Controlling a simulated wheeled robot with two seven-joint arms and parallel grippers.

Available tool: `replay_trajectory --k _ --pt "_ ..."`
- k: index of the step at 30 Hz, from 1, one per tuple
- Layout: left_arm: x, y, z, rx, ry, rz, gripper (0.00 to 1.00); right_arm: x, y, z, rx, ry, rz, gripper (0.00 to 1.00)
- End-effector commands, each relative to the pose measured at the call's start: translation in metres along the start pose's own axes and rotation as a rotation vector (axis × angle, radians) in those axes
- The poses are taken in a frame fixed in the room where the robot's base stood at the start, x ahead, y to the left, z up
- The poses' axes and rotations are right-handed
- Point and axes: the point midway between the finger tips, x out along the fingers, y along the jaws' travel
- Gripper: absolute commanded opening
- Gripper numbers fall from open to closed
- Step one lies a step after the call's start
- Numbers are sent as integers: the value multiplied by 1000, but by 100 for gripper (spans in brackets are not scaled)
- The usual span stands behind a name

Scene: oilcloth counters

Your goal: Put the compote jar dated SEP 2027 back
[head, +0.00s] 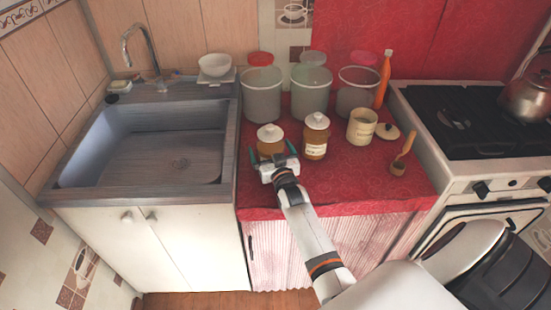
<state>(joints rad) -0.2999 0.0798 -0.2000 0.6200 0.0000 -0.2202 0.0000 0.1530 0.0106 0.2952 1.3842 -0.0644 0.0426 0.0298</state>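Two amber compote jars with white knobbed lids stand on the red oilcloth counter (408,177). The left jar (269,148) is partly hidden by my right gripper, and I see no label on it. The other jar (315,147), just to its right, has a pale label with print too small to read. I cannot tell which jar is dated SEP 2027. My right gripper (272,152) has its dark green fingers apart on either side of the left jar, with slight gaps seeming to show. My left gripper is not in view.
Behind stand several translucent canisters (312,93) and an orange bottle (383,80). To the right are a cream labelled pot (361,127), a loose lid (388,132) and a small brown cup with a wooden utensil (398,168). The sink (150,150) and stove (465,120) flank the counter.

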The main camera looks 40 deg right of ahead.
Motion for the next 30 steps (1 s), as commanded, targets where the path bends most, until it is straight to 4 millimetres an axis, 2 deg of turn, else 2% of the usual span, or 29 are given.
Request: replay_trajectory --k 9,15,21,30 --pt "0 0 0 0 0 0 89 -65 0 -3 0 6 0 100" --pt "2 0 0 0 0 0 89 -101 0 -3 0 5 0 100" --pt "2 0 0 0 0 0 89 -116 0 -1 0 3 0 100" --pt "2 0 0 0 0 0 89 -118 0 -1 0 3 0 100"
